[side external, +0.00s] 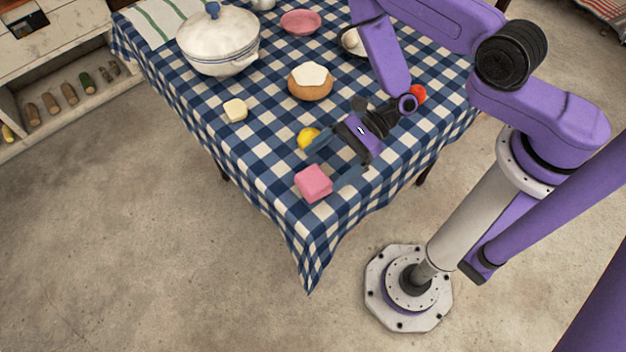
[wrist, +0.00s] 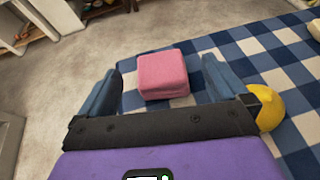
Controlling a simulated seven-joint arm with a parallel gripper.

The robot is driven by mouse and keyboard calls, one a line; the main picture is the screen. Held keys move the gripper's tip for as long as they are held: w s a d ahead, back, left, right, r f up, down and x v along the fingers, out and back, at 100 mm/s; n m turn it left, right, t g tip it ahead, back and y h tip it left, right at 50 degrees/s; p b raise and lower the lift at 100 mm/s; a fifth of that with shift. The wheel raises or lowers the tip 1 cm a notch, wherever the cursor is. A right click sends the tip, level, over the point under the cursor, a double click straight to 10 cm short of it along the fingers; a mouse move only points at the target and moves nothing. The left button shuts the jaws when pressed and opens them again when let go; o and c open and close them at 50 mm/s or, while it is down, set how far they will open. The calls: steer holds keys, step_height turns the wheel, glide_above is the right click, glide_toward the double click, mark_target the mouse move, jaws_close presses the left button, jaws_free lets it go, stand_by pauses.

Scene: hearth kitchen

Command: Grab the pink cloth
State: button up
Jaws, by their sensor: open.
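The pink cloth (side external: 313,182) is a folded, block-like bundle near the front corner of the checked table. In the wrist view the pink cloth (wrist: 162,75) lies ahead of my gripper, between the lines of its two fingers. My gripper (side external: 333,162) is open, with its blue fingers spread and pointing toward the cloth. In the wrist view my gripper (wrist: 160,85) shows one finger on each side of the cloth, with a gap on the left. Whether the right finger touches the cloth is hard to tell.
A yellow lemon-like fruit (side external: 309,138) sits close beside my gripper; it also shows in the wrist view (wrist: 267,108). A butter-coloured block (side external: 235,110), a bread bowl (side external: 310,83), a white pot (side external: 218,42), a pink dish (side external: 300,22) and a red fruit (side external: 417,95) stand farther back.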

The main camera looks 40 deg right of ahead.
mark_target(315, 177)
steer(key=shift+f+x, duration=0.2)
steer(key=shift+x, duration=1.5)
steer(key=shift+f+x, duration=0.2)
steer(key=shift+x, duration=1.55)
steer(key=shift+d, duration=0.25)
steer(key=c, duration=1)
